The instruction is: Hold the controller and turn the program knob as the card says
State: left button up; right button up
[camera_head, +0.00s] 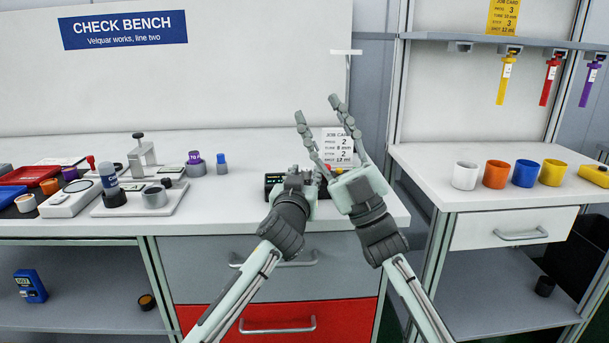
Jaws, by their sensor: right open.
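My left gripper (295,180) is at the controller, pointing away from me. Its fingers are foreshortened and I cannot tell whether they close on it. My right gripper (316,108) is open, its two long fingers spread and pointing up and away, with nothing seen between them. A white job card (341,147) stands behind the fingers, partly covered. It seems to read 2, 8 mm, 2, 12 ml. The program knob cannot be made out.
A white fixture (142,195), a purple-topped part (194,163) and a blue-topped part (221,163) stand left on the bench. Several coloured cups, including a white cup (464,176), stand on the right table. A yellow job card (503,17) hangs above it.

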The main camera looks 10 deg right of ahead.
pick_arm(q)
grip_shut()
dwell(0.7)
